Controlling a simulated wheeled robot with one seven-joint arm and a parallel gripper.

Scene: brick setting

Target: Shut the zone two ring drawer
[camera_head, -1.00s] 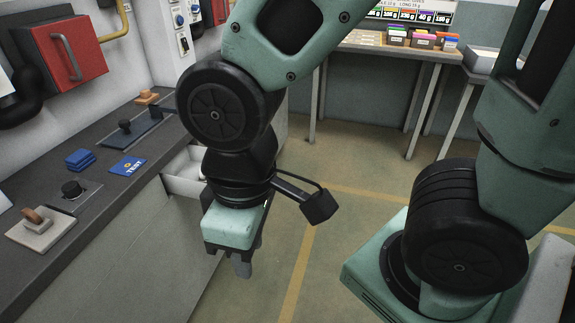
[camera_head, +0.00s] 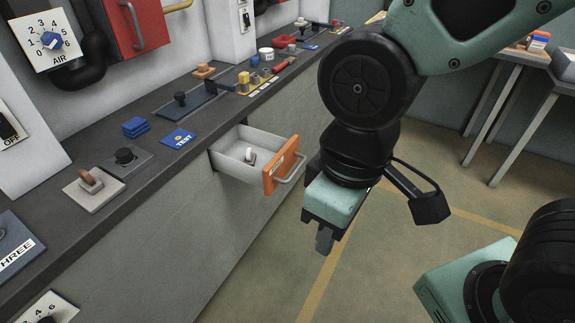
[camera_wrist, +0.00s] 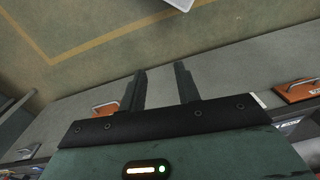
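An open drawer (camera_head: 233,175) with pale grey walls juts from the grey bench front in the head view. Its orange front (camera_head: 281,165) carries a metal bar handle (camera_head: 292,167) and a label too small to read. A small white object (camera_head: 250,156) lies inside. My gripper (camera_head: 325,240) points down to the right of the drawer, apart from its handle. The wrist view shows my gripper (camera_wrist: 162,88) with its two dark fingers apart and nothing between them. Two orange handled fronts, one left (camera_wrist: 105,108) and one right (camera_wrist: 297,91), also show there; which is the open drawer is unclear.
The bench top (camera_head: 150,165) holds a blue TEST card (camera_head: 178,138), blue blocks (camera_head: 135,127), a lever plate (camera_head: 92,188) and several small items. Yellow-lined floor (camera_head: 390,240) is free in front of the bench. A table (camera_head: 520,60) stands at the back right.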

